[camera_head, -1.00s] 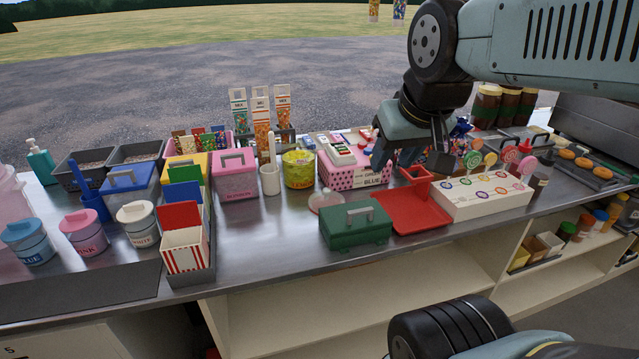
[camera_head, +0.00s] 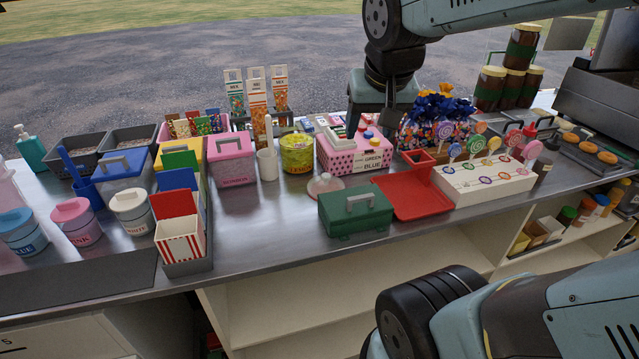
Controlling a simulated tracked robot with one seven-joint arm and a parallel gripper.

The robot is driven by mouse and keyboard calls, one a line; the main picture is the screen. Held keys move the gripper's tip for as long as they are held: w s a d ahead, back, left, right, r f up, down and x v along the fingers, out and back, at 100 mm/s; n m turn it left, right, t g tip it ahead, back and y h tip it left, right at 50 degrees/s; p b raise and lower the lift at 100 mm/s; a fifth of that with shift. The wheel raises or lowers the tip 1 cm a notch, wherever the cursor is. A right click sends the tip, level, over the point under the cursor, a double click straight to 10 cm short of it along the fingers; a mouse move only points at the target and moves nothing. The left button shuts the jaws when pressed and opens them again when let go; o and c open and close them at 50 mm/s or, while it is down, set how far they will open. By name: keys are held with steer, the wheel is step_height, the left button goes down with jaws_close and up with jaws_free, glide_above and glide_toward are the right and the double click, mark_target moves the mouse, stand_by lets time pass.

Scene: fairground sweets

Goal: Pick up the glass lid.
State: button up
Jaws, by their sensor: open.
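The glass lid (camera_head: 325,188) is a small, see-through dome with a pale knob. It lies on the metal counter just behind the green toolbox-like box, which stands close in front of its right side. My gripper (camera_head: 369,130) is above and behind the lid, to its right, over the pink polka-dot box. Its fingers point down, apart, with nothing seen between them. It is clear of the lid.
The green box (camera_head: 355,222) with a grey handle stands in front of the lid. A red scoop tray (camera_head: 425,200) lies to its right. Bare counter (camera_head: 260,225) lies left of the lid.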

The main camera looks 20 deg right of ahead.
steer(key=w+a+f+m+g+h, duration=0.1)
steer(key=w+f+m, duration=0.35)
steer(key=w, duration=0.55)
steer(key=m+h, duration=0.2)
glide_toward(326, 175)
steer(key=f, duration=0.2)
steer(key=d+f, duration=0.1)
steer(key=shift+w+f+g, duration=0.15)
steer(key=shift+w+g, duration=0.25)
steer(key=x, duration=0.4)
steer(key=shift+w, duration=0.4)
steer(key=shift+w+d+f, duration=0.15)
steer(key=shift+d+f, duration=0.05)
steer(key=shift+f, duration=0.2)
jaws_close()
